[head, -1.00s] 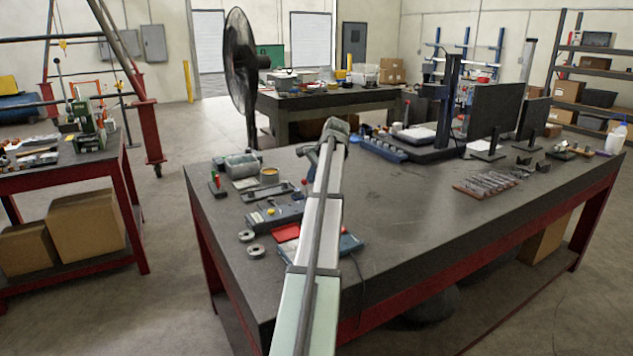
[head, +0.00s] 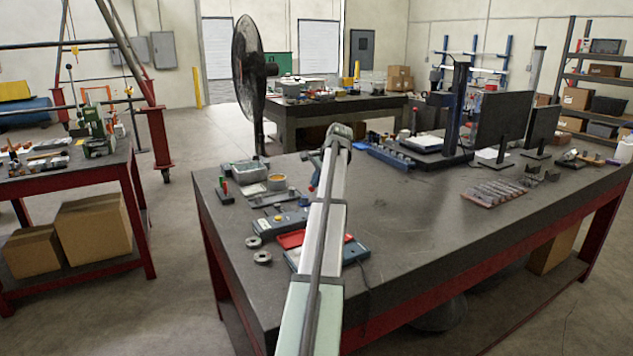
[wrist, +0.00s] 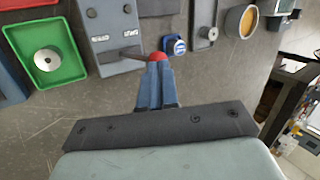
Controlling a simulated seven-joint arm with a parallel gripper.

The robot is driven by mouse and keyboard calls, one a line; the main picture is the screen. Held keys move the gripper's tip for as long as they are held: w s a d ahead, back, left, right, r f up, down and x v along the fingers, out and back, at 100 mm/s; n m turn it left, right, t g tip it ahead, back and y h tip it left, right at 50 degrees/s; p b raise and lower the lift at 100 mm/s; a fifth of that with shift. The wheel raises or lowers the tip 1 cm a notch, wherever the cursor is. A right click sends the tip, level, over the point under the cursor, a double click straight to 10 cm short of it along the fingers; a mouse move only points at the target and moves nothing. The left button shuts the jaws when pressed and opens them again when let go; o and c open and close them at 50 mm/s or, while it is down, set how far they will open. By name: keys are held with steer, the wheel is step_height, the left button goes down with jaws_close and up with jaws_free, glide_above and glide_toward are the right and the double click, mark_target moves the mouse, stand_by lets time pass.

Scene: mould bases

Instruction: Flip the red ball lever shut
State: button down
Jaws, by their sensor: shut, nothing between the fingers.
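In the wrist view, a grey box (wrist: 104,28) with white labels carries a thin dark lever. The lever sticks out to the right, past the box's edge, and ends in a red ball (wrist: 158,57). My gripper (wrist: 155,68) shows its two blue fingers close together, shut with nothing held. The fingertips are right at the red ball and overlap its lower part in the picture; I cannot tell if they touch it. In the head view, my own arm covers much of this area, and the lever is too small to make out clearly.
A green tray (wrist: 62,67) with a metal disc lies left of the box. A small blue item (wrist: 175,46) and a round orange-filled tin (wrist: 240,21) lie to the right. In the head view, the bench top (head: 410,215) right of my arm is mostly clear.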

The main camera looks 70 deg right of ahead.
steer(key=w+d+r+v, duration=0.1)
steer(key=v, duration=1.2)
steer(key=shift+d, duration=0.15)
steer(key=shift+f, duration=0.15)
